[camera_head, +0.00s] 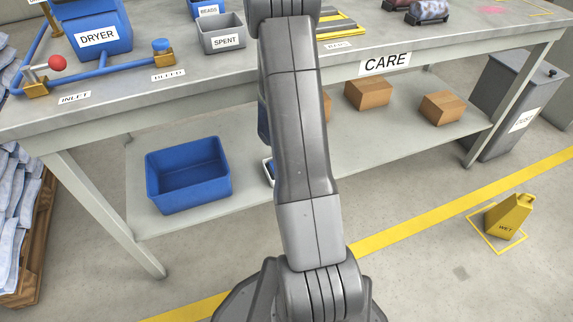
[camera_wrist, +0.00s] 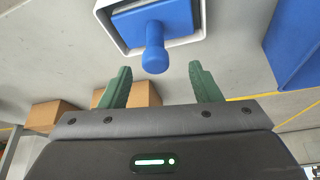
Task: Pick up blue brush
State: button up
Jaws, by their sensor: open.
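In the wrist view the blue brush (camera_wrist: 155,48) shows a rounded handle pointing at my gripper, with a wide flat blue part behind it. It is at a white-rimmed holder (camera_wrist: 108,28); whether it rests inside I cannot tell. My gripper (camera_wrist: 161,82) is open, with its two green fingers on either side of the handle's line. The handle's end lies just beyond the fingertips, and nothing is between them. In the head view my arm hides the gripper and most of the holder; only the holder's left edge (camera_head: 267,168) shows.
The lower shelf (camera_head: 250,205) carries a blue bin (camera_head: 188,175) left of the holder and several cardboard boxes (camera_head: 368,93) to the right. The bench top (camera_head: 205,75) overhangs the shelf. A grey cabinet (camera_head: 513,105) and a yellow wet-floor sign (camera_head: 508,217) stand at the right.

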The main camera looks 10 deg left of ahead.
jog(key=b+x, duration=0.1)
jog(key=x, duration=0.3)
jog(key=b+x, duration=0.2)
jog(key=x, duration=0.1)
jog(key=b+x, duration=0.1)
jog(key=x, duration=0.1)
jog(key=shift+d+f, duration=0.25)
jog(key=shift+d, duration=0.1)
jog(key=shift+r, duration=0.1)
jog(key=c, duration=1.2)
jog(key=shift+c, duration=0.2)
jog(key=shift+r, duration=0.15)
